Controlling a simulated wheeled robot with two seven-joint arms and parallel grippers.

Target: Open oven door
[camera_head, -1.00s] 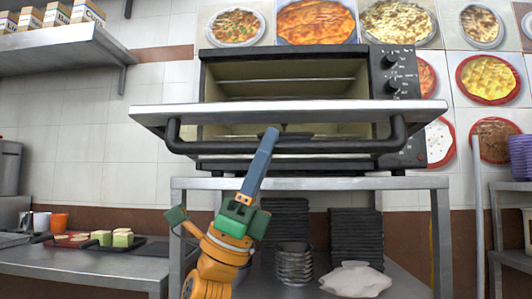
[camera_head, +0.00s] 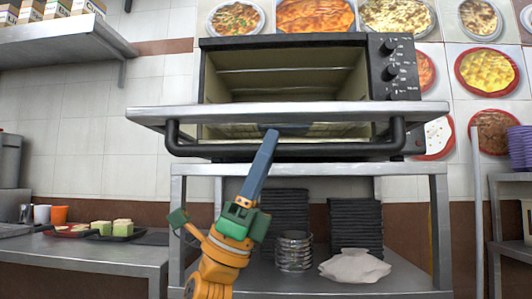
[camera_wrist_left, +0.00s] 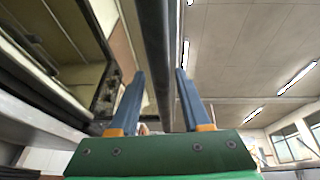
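The black oven (camera_head: 390,42) stands on a metal stand, its front open and its cavity showing. The oven door (camera_head: 300,111) is swung down and reaches toward me, seen nearly edge-on. Its dark bar handle (camera_head: 330,149) runs across the front below the door's edge. My left gripper (camera_head: 270,134) points up at the middle of the handle. In the left wrist view its two blue fingers (camera_wrist_left: 160,76) are apart, with the dark handle bar (camera_wrist_left: 160,50) passing between them. I cannot tell whether they touch it. My right gripper is not in view.
The metal stand (camera_head: 315,169) holds stacked black trays (camera_head: 355,228), a pot (camera_head: 294,250) and a pale crumpled item (camera_head: 354,266) below. A counter (camera_head: 85,258) is at left, a wall shelf (camera_head: 70,45) above it. Another rack (camera_head: 493,220) is at right.

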